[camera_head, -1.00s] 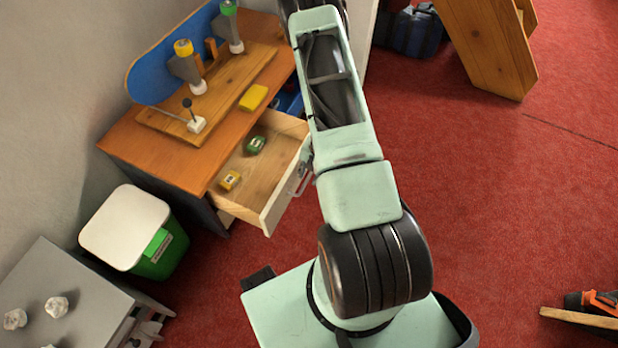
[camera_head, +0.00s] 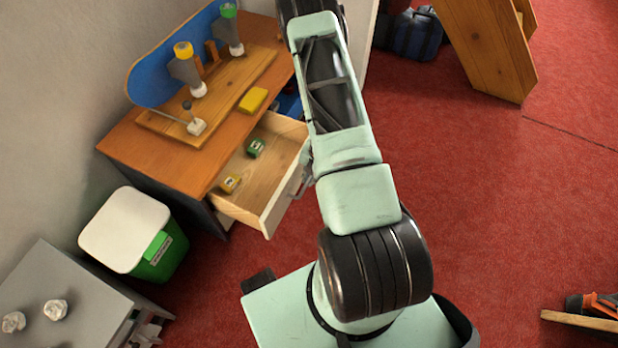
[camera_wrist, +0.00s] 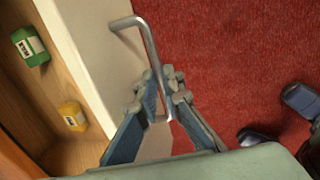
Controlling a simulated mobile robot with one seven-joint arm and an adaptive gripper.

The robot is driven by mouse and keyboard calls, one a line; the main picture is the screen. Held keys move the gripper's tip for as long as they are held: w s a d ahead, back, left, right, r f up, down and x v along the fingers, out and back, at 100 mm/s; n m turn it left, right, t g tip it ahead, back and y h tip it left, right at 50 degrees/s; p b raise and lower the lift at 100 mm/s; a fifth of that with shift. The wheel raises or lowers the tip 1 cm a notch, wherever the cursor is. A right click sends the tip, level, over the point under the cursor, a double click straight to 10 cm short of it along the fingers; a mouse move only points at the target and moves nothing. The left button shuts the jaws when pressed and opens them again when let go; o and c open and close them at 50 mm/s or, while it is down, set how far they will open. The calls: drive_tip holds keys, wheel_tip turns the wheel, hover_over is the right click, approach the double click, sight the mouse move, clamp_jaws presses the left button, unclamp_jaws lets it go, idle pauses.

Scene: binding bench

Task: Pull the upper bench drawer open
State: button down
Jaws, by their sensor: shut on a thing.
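The bench drawer (camera_head: 282,196) stands pulled out from the wooden bench (camera_head: 160,163), with its pale front facing right. Its inside shows from above, holding a green box (camera_head: 256,147) and a yellow box (camera_head: 229,184). In the wrist view the drawer front (camera_wrist: 85,45) runs diagonally, and the bent metal handle (camera_wrist: 146,38) sticks out from it. My gripper (camera_wrist: 158,82) is shut on the handle, with a finger on either side of the bar. In the head view my arm hides the gripper and part of the handle.
A skateboard deck (camera_head: 160,65) and a yellow block (camera_head: 252,100) are on the bench top. A green bin with a white lid (camera_head: 125,228) stands to the left of the drawer. A grey cabinet (camera_head: 45,290) is at lower left. Red floor (camera_head: 470,200) is open to the right.

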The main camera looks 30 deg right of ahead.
drive_tip(key=s+d+b, duration=0.1)
drive_tip(key=s, duration=0.1)
drive_tip(key=s+d+b, duration=0.1)
drive_tip(key=s+d, duration=0.1)
drive_tip(key=shift+s+d, duration=0.1)
drive_tip(key=shift+d, duration=0.05)
drive_tip(key=c, duration=2)
unclamp_jaws()
drive_tip(key=shift+c, duration=0.2)
wheel_tip(320, 180, up, 12)
drive_tip(key=s+d, duration=0.1)
drive_tip(key=shift+s+d, duration=0.2)
drive_tip(key=shift+s, duration=0.2)
drive_tip(key=shift+f, duration=0.1)
drive_tip(key=shift+w, duration=0.1)
